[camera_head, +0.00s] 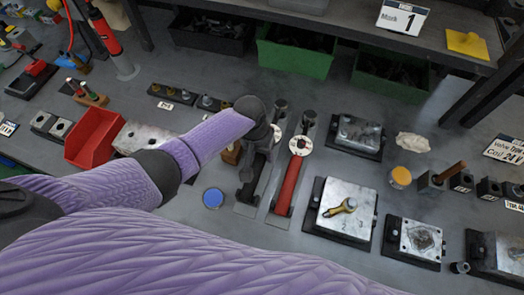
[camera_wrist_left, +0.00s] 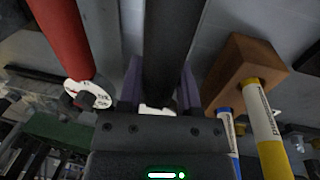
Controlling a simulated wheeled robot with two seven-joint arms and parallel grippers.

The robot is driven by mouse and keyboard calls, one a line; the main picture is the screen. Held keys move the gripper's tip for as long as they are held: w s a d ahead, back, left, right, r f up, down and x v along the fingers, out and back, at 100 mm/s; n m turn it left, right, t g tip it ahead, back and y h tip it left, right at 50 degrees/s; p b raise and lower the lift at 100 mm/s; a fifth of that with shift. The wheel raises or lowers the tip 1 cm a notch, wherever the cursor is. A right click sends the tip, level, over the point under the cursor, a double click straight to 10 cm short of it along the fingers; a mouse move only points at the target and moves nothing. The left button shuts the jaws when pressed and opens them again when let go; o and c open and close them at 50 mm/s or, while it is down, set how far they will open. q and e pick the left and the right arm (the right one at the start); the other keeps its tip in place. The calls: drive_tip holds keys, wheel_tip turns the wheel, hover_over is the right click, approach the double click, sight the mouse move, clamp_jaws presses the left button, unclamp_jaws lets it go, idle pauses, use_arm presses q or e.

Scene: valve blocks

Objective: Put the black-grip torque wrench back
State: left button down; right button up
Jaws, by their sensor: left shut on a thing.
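The black-grip torque wrench (camera_wrist_left: 172,40) has its dark handle between my left gripper's fingers in the left wrist view. My left gripper (camera_wrist_left: 160,88) is shut on that handle. In the head view my left gripper (camera_head: 251,168) hangs over the bench, just left of the red-grip torque wrench (camera_head: 288,186), and partly covers the black-grip one. The black-grip wrench's white round tag (camera_head: 276,133) shows beyond the gripper. I cannot tell whether the black-grip wrench touches the grey strip below it. My right gripper is not in view.
The red-grip wrench lies close on the right, with its white dial (camera_head: 300,146). A wooden block (camera_wrist_left: 240,72) with screwdrivers stands near the gripper. A blue-topped round tin (camera_head: 213,198) sits in front. Metal valve blocks (camera_head: 343,205) stand right; green bins (camera_head: 296,50) stand behind.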

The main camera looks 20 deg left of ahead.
use_arm(q)
drive_tip(key=shift+f, duration=0.25)
drive_tip(key=shift+f+b, duration=0.35)
drive_tip(key=shift+b, duration=0.05)
drive_tip(key=shift+c, duration=1)
unclamp_jaws()
drive_tip(key=r+p, duration=0.1)
drive_tip(key=r, duration=0.2)
drive_tip(key=a+r+p, duration=0.1)
drive_tip(key=r+p, duration=0.1)
drive_tip(key=r, duration=0.1)
drive_tip(key=r+p, duration=0.2)
drive_tip(key=r, duration=0.2)
drive_tip(key=shift+a, duration=0.25)
drive_tip(key=shift+f, duration=0.1)
drive_tip(key=shift+s, duration=0.1)
